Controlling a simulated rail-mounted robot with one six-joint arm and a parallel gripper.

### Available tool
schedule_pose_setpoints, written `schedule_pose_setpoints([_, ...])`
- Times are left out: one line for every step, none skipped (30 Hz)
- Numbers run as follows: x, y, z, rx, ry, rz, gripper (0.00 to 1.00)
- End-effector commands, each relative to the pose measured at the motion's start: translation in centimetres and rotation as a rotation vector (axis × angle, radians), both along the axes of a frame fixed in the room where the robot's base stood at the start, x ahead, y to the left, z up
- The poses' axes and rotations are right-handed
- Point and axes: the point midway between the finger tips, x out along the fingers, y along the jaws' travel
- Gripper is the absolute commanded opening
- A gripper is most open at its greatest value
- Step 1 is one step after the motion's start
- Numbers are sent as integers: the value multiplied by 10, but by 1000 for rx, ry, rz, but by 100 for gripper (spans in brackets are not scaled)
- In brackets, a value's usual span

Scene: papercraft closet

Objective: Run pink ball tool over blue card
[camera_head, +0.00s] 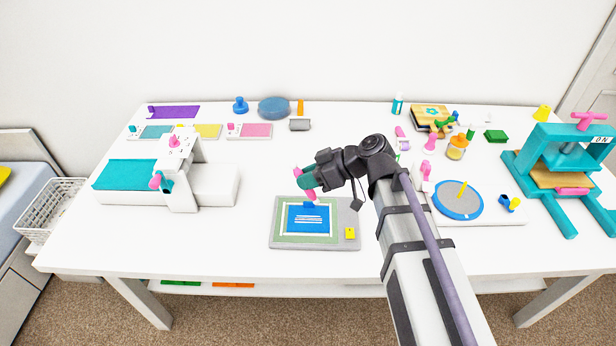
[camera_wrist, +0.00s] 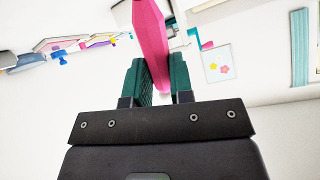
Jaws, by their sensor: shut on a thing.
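My gripper (camera_head: 307,181) is shut on a pink tool (camera_head: 300,174), which it holds above the far edge of the grey board, tilted. In the wrist view, the pink tool (camera_wrist: 152,45) sits between the green finger pads of my gripper (camera_wrist: 160,80). The tool's ball end cannot be made out. The blue card (camera_head: 308,216) lies flat inside a pale frame on a green mat (camera_head: 275,238), with white line marks on it. I cannot tell whether the tool touches anything; it appears apart from the card.
A white machine (camera_head: 182,175) with a teal mat stands left. A round blue turntable (camera_head: 458,200) and a teal press (camera_head: 570,160) stand right. The table front is clear.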

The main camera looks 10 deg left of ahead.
Motion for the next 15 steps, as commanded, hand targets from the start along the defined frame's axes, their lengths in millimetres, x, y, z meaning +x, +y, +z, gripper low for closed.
schedule_pose_setpoints([0,0,-2,0,0,0,1])
schedule_pose_setpoints([0,0,-2,0,0,0,1])
schedule_pose_setpoints([0,0,-2,0,0,0,1])
schedule_pose_setpoints([0,0,-1,0,0,0,1])
schedule_pose_setpoints([0,0,-1,0,0,0,1])
schedule_pose_setpoints([0,0,2,0,0,0,1])
schedule_pose_setpoints([0,0,5,0,0,0,1])
schedule_pose_setpoints([0,0,9,0,0,0,1])
schedule_pose_setpoints([0,0,14,0,0,0,1])
schedule_pose_setpoints([0,0,18,0,0,0,1])
schedule_pose_setpoints([0,0,23,0,0,0,1])
schedule_pose_setpoints([0,0,27,0,0,0,1])
schedule_pose_setpoints([0,0,30,0,0,0,1])
schedule_pose_setpoints([0,0,31,0,0,0,1])
schedule_pose_setpoints([0,0,31,0,0,0,1])
